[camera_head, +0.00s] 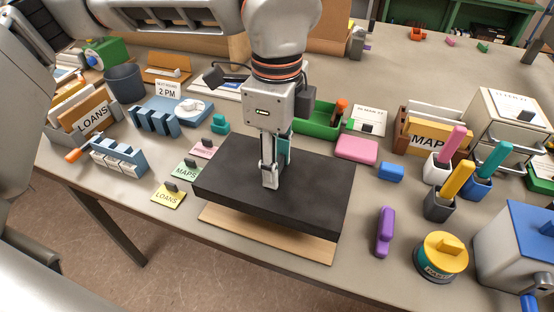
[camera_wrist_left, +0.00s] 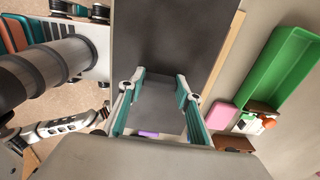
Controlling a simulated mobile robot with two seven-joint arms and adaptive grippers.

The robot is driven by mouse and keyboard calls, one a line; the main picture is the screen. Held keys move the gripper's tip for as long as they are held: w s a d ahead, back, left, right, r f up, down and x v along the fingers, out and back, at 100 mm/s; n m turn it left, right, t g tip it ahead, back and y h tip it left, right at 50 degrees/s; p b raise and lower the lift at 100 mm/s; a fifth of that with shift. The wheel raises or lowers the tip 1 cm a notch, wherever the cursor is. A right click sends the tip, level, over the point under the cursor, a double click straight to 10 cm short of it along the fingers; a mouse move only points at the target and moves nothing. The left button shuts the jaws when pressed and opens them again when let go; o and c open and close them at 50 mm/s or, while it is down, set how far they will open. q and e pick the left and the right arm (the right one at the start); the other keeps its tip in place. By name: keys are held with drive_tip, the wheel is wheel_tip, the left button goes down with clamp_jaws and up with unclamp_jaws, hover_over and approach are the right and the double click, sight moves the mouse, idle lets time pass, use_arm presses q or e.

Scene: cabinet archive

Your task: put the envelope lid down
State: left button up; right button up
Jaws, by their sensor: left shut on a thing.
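A large dark slab, which I take to be the envelope lid (camera_head: 318,192), lies roughly level above a tan board (camera_head: 310,246) near the table's front edge. The board shows along the slab's front, and most of it is hidden. A gap shows between them at the front. My left gripper (camera_head: 271,178) points down at the middle of the slab and is shut on it. In the left wrist view the slab (camera_wrist_left: 165,40) runs between and beyond the fingers (camera_wrist_left: 160,105). The exact grip is partly hidden. My right gripper is not in view.
A pink block (camera_head: 357,149), a blue block (camera_head: 390,172) and a purple stapler-like thing (camera_head: 384,232) lie right of the slab. Small labelled cards, including a yellow one (camera_head: 168,195), lie left. A green tray (camera_head: 318,120) stands behind. Cups and a yellow-topped tin (camera_head: 441,256) crowd the right.

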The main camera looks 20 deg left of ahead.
use_arm(q)
drive_tip(key=shift+f, duration=0.3)
drive_tip(key=shift+f+b, duration=0.2)
drive_tip(key=shift+b, duration=0.1)
drive_tip(key=shift+f, duration=0.1)
